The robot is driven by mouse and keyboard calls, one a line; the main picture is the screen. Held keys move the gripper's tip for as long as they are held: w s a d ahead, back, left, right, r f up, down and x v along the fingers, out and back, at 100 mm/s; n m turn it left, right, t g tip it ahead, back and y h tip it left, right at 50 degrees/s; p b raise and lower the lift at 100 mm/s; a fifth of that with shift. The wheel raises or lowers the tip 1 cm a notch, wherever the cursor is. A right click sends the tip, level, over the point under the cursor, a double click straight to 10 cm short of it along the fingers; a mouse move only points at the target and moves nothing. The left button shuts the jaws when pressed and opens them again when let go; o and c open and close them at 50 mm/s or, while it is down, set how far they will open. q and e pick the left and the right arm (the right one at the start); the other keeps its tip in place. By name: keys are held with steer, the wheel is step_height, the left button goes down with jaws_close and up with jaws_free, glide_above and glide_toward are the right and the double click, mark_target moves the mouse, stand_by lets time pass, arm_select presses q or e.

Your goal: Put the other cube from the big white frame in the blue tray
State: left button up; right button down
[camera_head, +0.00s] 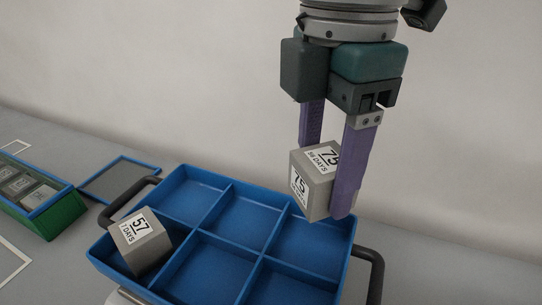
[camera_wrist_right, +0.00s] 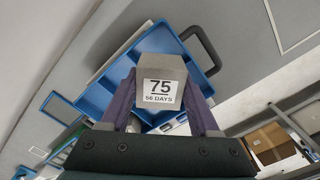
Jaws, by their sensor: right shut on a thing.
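My right gripper (camera_head: 332,172) is shut on a grey cube (camera_head: 314,190) labelled 75, 56 days, and holds it above the right part of the blue tray (camera_head: 262,193). The cube also shows between the fingers in the right wrist view (camera_wrist_right: 161,66). The tray has several compartments and dark handles at both ends. A second grey cube (camera_head: 140,241) labelled 57, 7 days, sits tilted in the tray's near-left compartment. The other compartments that I can see are empty. My left gripper is not in view.
A green box with a blue rim (camera_head: 62,218) holding several grey cubes stands at the left. White frame outlines (camera_head: 14,262) mark the grey surface at the far left.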

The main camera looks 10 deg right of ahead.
mark_target(325, 159)
step_height(325, 159, down, 9)
steer(key=shift+r+b, duration=0.15)
steer(key=shift+b, duration=0.2)
steer(key=shift+c, duration=0.6)
jaws_free()
steer(key=shift+w, duration=0.1)
step_height(325, 159, up, 12)
steer(key=shift+r+p, duration=0.1)
steer(key=shift+p, duration=0.5)
